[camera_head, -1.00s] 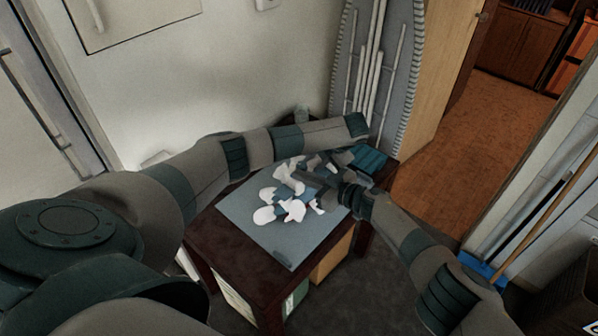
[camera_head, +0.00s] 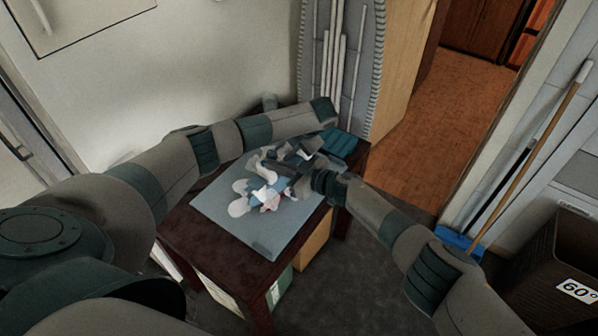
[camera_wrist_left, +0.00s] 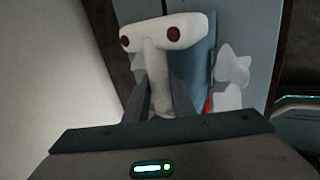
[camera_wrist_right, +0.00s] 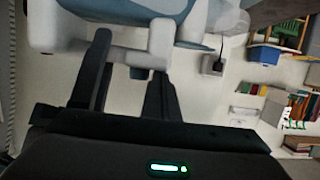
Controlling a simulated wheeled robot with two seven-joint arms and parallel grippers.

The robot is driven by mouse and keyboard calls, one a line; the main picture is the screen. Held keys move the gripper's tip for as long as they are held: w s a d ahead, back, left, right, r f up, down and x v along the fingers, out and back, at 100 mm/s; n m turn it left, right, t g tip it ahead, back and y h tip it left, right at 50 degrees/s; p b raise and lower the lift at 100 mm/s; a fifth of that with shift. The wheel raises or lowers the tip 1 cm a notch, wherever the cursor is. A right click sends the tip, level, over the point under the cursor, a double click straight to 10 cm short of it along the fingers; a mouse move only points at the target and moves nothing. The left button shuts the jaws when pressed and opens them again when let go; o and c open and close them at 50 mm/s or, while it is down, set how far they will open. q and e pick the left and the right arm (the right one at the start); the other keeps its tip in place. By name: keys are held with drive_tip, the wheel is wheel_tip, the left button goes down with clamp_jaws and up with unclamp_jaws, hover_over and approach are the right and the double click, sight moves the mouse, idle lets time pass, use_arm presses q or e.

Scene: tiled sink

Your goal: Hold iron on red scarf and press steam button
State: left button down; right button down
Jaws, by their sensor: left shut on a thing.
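A white handle with two dark red round spots, which looks like part of the iron (camera_wrist_left: 165,38), stands between the fingers of my left gripper (camera_wrist_left: 160,95), shut on its stem. A white and blue body, apparently the same iron, fills the top of the right wrist view (camera_wrist_right: 110,10). My right gripper (camera_wrist_right: 130,60) is close below it, fingers apart; whether they touch it I cannot tell. A white figure (camera_head: 240,198) lies on the blue-grey board, beside the iron. Only a small bit of the red scarf (camera_wrist_left: 208,103) shows; contact with the iron is hidden.
The blue-grey board (camera_head: 250,235) covers most of a dark wooden table (camera_head: 185,235). A dark basket (camera_head: 560,265) stands at the right. Orange floor (camera_head: 430,120) is free beyond the table.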

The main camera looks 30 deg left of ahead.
drive_tip(key=v, duration=0.8)
idle(0.4)
idle(0.7)
drive_tip(key=r, duration=0.5)
drive_tip(key=shift+s+d+r, duration=0.25)
drive_tip(key=shift+r, duration=0.05)
drive_tip(key=shift+a, duration=0.15)
drive_tip(key=shift+w+a+f, duration=0.15)
drive_tip(key=shift+a+f, duration=0.95)
drive_tip(key=shift+a, duration=0.45)
drive_tip(key=shift+w+a+f, duration=0.1)
drive_tip(key=shift+a+f, duration=0.95)
drive_tip(key=shift+a, duration=0.5)
drive_tip(key=shift+w+a+f, duration=0.15)
drive_tip(key=shift+a+f, duration=0.95)
drive_tip(key=shift+a, duration=0.5)
